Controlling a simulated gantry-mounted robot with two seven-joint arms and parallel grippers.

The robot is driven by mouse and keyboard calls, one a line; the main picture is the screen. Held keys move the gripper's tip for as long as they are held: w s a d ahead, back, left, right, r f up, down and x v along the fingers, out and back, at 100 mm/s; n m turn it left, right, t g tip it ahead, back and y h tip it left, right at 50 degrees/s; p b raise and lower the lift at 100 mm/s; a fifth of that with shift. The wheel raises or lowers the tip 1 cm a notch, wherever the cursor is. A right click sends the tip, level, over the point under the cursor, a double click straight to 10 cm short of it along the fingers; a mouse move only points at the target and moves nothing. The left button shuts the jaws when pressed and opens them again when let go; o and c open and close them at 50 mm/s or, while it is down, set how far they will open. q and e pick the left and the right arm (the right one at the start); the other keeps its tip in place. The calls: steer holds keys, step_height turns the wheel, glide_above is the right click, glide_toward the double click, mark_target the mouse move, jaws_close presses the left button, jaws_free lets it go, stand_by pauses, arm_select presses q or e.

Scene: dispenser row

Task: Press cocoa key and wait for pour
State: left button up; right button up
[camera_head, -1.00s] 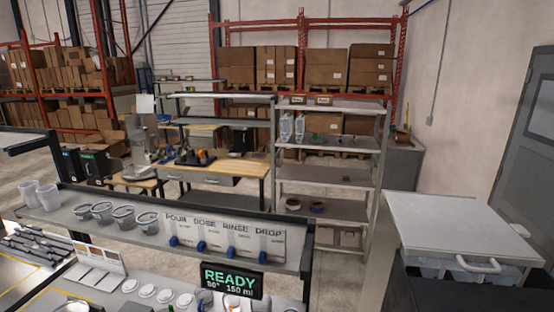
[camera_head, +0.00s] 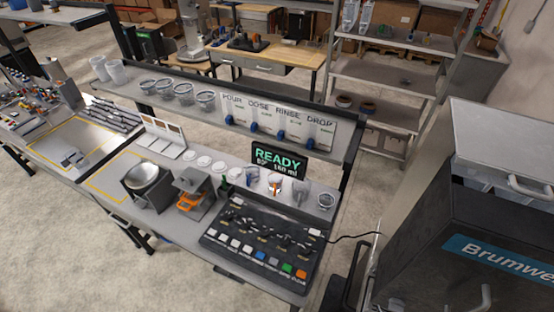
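A black dispenser panel (camera_head: 240,262) lies on the bench at lower centre. A row of keys runs along its front edge: several white ones, then a blue key (camera_head: 260,257), a grey one, a green key (camera_head: 287,268) and an orange key (camera_head: 301,274). The key labels are too small to read, so I cannot tell which is cocoa. A display (camera_head: 278,160) behind the panel reads READY, with a smaller line that seems to include 150 ml. I see no pour. Neither of my grippers is in view.
An orange-and-grey device (camera_head: 192,195) and a metal bowl on a stand (camera_head: 145,177) are left of the panel. Cups (camera_head: 325,201) stand behind it. A shelf above carries a sign board (camera_head: 262,120) with blue levers. A dark cabinet (camera_head: 470,230) stands at right.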

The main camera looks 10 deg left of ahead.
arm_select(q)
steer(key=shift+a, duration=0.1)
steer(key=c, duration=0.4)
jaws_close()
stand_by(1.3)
